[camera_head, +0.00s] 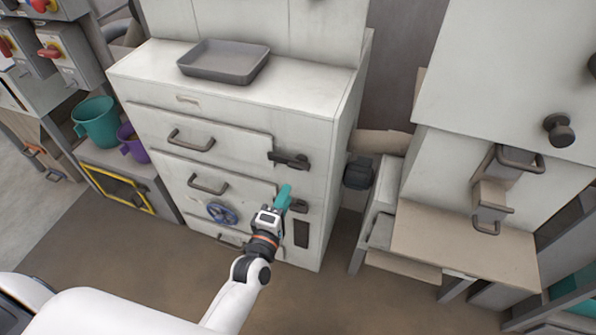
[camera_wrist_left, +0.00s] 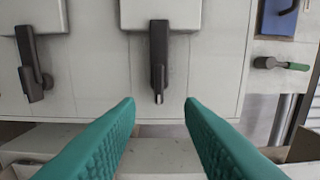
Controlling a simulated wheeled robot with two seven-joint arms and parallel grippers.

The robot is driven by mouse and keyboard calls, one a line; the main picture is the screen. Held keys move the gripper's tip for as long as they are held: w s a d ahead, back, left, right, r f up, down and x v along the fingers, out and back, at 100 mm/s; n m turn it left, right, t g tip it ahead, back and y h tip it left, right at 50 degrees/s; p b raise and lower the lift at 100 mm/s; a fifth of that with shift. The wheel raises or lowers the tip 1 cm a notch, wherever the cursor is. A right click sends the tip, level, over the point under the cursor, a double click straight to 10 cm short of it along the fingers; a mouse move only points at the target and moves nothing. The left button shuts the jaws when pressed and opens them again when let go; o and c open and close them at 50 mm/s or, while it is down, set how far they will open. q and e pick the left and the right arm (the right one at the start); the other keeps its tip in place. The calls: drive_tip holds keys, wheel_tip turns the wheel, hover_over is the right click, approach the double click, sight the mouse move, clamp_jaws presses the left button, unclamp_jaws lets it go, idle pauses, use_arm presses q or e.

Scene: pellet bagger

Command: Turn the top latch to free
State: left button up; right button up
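The top latch (camera_head: 290,160) is a dark lever at the right edge of the upper drawer front on the pale cabinet. It lies roughly level, pointing right. A second dark latch (camera_head: 299,206) sits below it, partly hidden behind my left gripper (camera_head: 284,197). The left wrist view looks turned sideways; the dark lever at its centre (camera_wrist_left: 158,58) appears to be the top latch, and the lower latch (camera_wrist_left: 33,65) is at left. My left gripper's teal fingers (camera_wrist_left: 158,115) are wide apart and empty, short of the centre lever and not touching it. My right gripper is not in view.
A grey tray (camera_head: 224,62) rests on the cabinet top. Drawer handles (camera_head: 190,140) and a blue handwheel (camera_head: 222,213) are left of the latches. A dark box (camera_head: 359,172) sits right of the cabinet. A bench (camera_head: 465,240) stands farther right. Open floor lies in front.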

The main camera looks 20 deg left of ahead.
sight(298, 169)
use_arm(q)
drive_tip(key=w, duration=1)
drive_tip(key=shift+f, duration=0.1)
drive_tip(key=shift+s, duration=0.1)
clamp_jaws()
